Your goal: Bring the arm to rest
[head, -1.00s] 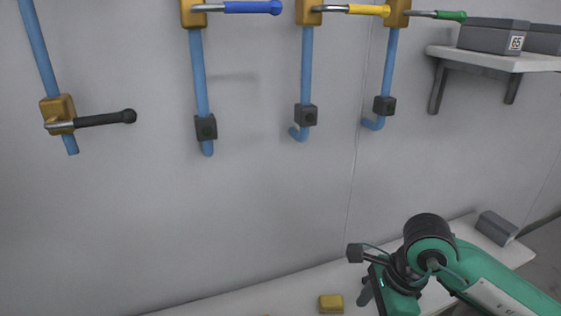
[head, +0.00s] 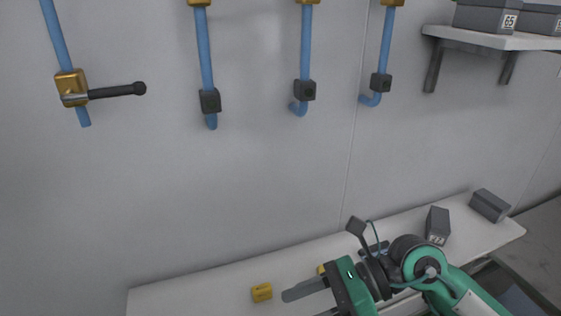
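My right arm (head: 425,270), green with dark joints, comes in from the lower right over the bench. My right gripper (head: 304,289) points left, low over the bench. A grey finger shows, but the angle does not show whether the gripper is open or shut. I see nothing clearly held in it. My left arm and gripper are not in view.
A white bench (head: 200,287) runs along the wall with a yellow block (head: 262,292), another partly hidden yellow block (head: 321,269) and two grey boxes (head: 437,225) (head: 489,205). Blue pipes (head: 205,50), a black-handled valve (head: 118,90) and a shelf (head: 480,38) are on the wall.

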